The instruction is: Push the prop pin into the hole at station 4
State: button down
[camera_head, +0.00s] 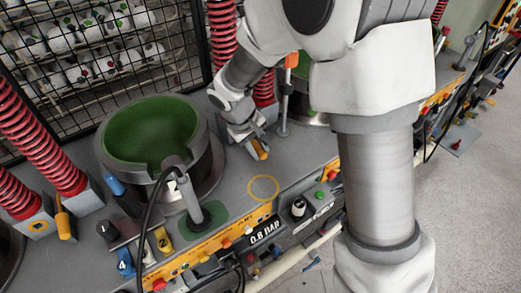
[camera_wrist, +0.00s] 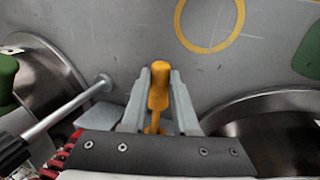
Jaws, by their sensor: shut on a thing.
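My gripper (camera_head: 254,146) is shut on an orange pin (camera_wrist: 158,88), likely the prop pin. In the wrist view the orange grip stands between the two grey fingers, and its lower end is hidden by the gripper. In the head view the orange pin (camera_head: 263,153) shows at the fingertips, above the grey bench top, right of the green-lined bowl. A blue tag marked 4 (camera_head: 123,262) is at the lower left, on the bench front. I cannot make out the hole of station 4.
The green-lined bowl (camera_head: 150,131) and a black-hosed post (camera_head: 190,205) stand left of my gripper. An orange ring (camera_head: 263,188) marks bare bench in front. Red coil springs (camera_head: 45,142) rise at left, beside another orange-handled piece (camera_head: 64,224). A metal rod (camera_wrist: 72,106) is close by.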

jog(key=shift+w+a+p, duration=0.1)
jog(key=shift+w+a, duration=0.5)
jog(key=shift+w, duration=0.3)
jog(key=shift+w+a+p, duration=0.1)
jog(key=shift+w+a, duration=0.45)
jog(key=shift+w, duration=0.3)
jog(key=shift+w+a+p, duration=0.1)
jog(key=shift+w+a, duration=0.5)
jog(key=shift+w, duration=0.3)
jog(key=c, duration=0.6)
grip_release()
jog(key=v, duration=1.7)
jog(key=shift+r, duration=0.2)
jog(key=shift+a, duration=0.1)
